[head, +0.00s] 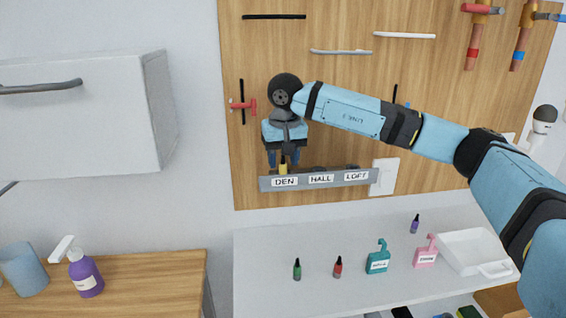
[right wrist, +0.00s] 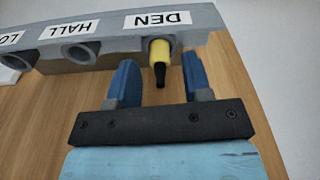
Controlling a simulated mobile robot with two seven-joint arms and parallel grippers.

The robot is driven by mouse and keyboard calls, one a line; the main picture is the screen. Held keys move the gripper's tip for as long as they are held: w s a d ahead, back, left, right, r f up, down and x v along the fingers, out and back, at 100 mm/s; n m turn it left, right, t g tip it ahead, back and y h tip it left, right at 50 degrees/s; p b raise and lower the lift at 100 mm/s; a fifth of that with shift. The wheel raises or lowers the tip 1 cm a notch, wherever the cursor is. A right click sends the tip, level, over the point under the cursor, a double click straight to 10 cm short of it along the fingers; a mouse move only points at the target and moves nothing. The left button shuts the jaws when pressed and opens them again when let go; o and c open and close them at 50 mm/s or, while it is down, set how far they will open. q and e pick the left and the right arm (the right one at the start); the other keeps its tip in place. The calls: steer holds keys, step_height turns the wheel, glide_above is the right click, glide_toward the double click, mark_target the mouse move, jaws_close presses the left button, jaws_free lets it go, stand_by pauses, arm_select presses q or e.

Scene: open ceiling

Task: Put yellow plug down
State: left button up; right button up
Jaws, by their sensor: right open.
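The yellow plug (head: 283,168) sits at the DEN position of the grey socket strip (head: 318,180) on the wooden wall panel. In the right wrist view the plug (right wrist: 159,54) is in the round hole under the DEN label, with its black tail end sticking out towards me. My right gripper (head: 284,158) is at the DEN end of the strip. Its two blue fingers (right wrist: 163,80) are open on either side of the plug's tail, with a gap on both sides. The HALL hole (right wrist: 80,53) is empty. My left gripper is not in view.
Tools and rails hang on the wooden panel (head: 350,90). A white counter (head: 330,240) below holds small bottles, two pump dispensers (head: 377,259) and a white tray (head: 470,249). A white cabinet (head: 90,118) juts out at the left. A white switch plate (head: 384,177) adjoins the strip's right end.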

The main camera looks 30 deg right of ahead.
mark_target(284, 175)
step_height(284, 175, up, 11)
steer(key=s, duration=0.1)
steer(key=shift+a, duration=0.25)
steer(key=shift+s+f, duration=0.1)
steer(key=shift+f, duration=0.05)
